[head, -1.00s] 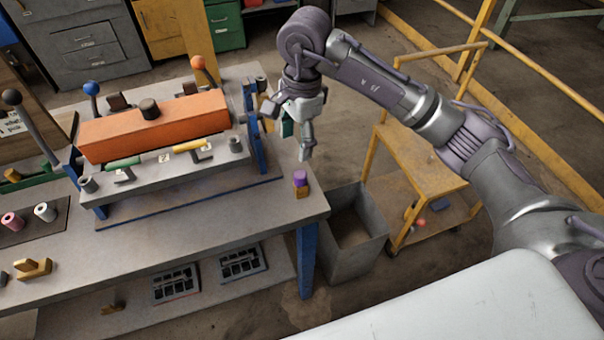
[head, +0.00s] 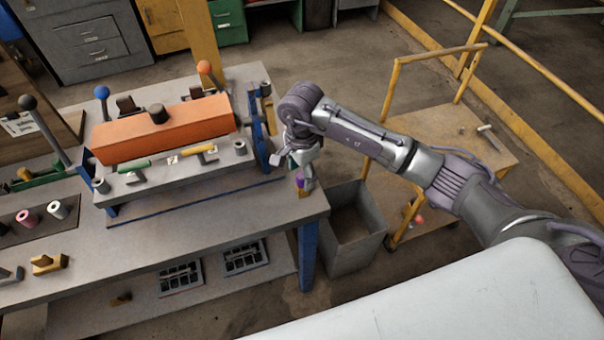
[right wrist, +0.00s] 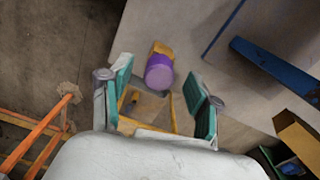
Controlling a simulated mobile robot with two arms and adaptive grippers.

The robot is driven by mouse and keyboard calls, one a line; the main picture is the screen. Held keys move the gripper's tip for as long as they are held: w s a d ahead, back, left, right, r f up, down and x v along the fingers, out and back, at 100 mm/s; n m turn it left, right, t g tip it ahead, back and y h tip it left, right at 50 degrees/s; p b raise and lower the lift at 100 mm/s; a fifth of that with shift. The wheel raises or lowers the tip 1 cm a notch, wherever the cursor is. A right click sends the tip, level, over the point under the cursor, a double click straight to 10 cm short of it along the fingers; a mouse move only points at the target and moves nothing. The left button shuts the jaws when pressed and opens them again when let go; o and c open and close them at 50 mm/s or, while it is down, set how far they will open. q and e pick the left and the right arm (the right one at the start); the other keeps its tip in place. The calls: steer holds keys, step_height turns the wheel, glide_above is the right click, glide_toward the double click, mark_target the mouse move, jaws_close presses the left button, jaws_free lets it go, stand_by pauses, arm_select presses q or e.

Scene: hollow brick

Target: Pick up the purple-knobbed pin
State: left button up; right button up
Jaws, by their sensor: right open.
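The purple-knobbed pin (head: 299,181) stands near the right front corner of the workbench, partly hidden by my right gripper in the head view. In the right wrist view its round purple knob (right wrist: 160,74) and tan-yellow base (right wrist: 161,48) show between the two teal-padded fingers. My right gripper (head: 293,171) is open, with one finger on each side of the pin in the picture. The fingers (right wrist: 158,78) show gaps to the knob on both sides. I cannot tell exactly how far the fingertips are above the bench. My left gripper is not in view.
The workbench (head: 225,225) bears a fixture with an orange block (head: 165,130) and a blue upright (head: 256,130) left of my gripper. A grey open bin (head: 355,220) stands right of the bench. A yellow cart (head: 470,135) stands behind my right arm.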

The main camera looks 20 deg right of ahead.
steer(key=shift+f, duration=0.8)
jaws_close()
steer(key=shift+r, duration=0.1)
